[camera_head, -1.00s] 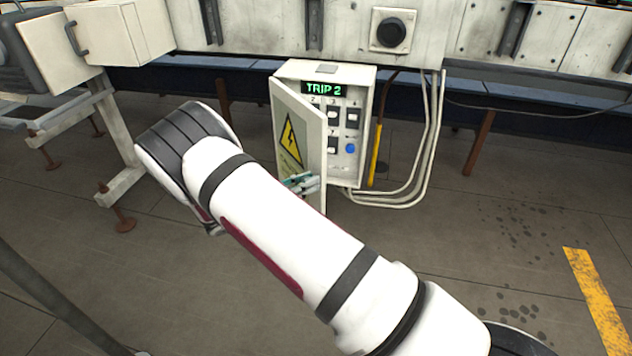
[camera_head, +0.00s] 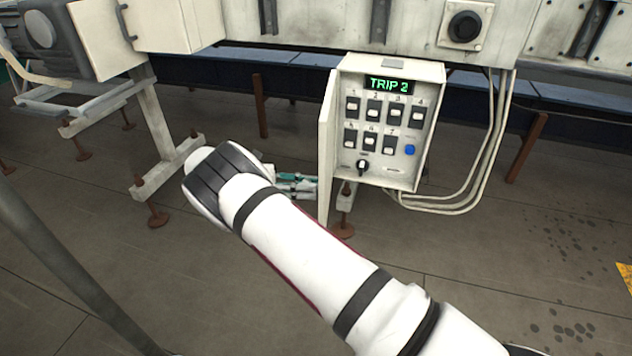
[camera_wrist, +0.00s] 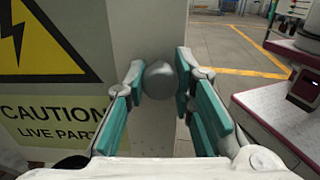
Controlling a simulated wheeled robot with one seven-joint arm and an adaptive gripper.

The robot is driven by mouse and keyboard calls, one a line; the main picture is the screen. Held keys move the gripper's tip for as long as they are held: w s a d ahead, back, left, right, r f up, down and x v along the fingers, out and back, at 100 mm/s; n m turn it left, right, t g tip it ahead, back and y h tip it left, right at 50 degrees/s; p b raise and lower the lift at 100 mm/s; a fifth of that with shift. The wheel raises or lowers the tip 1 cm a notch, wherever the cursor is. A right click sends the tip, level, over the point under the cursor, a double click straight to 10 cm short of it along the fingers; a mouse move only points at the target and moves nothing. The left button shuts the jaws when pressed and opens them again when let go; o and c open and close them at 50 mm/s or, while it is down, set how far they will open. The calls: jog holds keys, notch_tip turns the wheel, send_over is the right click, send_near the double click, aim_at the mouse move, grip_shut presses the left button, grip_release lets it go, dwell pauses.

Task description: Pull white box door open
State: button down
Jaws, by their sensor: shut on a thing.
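The white box (camera_head: 392,75) hangs below the machine frame in the head view, with a lit "TRIP 2" display, switches, a blue button and a black knob inside. Its door (camera_head: 327,150) stands well open on the left side, seen nearly edge-on. My gripper (camera_head: 298,186) is at the door's lower part, partly hidden behind my arm. In the wrist view my gripper (camera_wrist: 159,82) has its teal-padded fingers on either side of a round grey knob (camera_wrist: 160,80) at the door's edge. The door face (camera_wrist: 90,15) there bears a yellow warning triangle and a "CAUTION" label.
Pale cables (camera_head: 490,150) run down and loop at the box's right. A round black button (camera_head: 465,27) sits on the frame above. A metal stand (camera_head: 160,135) with rusty feet is left of my arm.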

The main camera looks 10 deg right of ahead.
aim_at(320, 158)
jog(key=shift+a, duration=0.15)
jog(key=c, duration=1.3)
grip_release()
notch_tip(320, 158, up, 10)
jog(key=shift+r, duration=0.1)
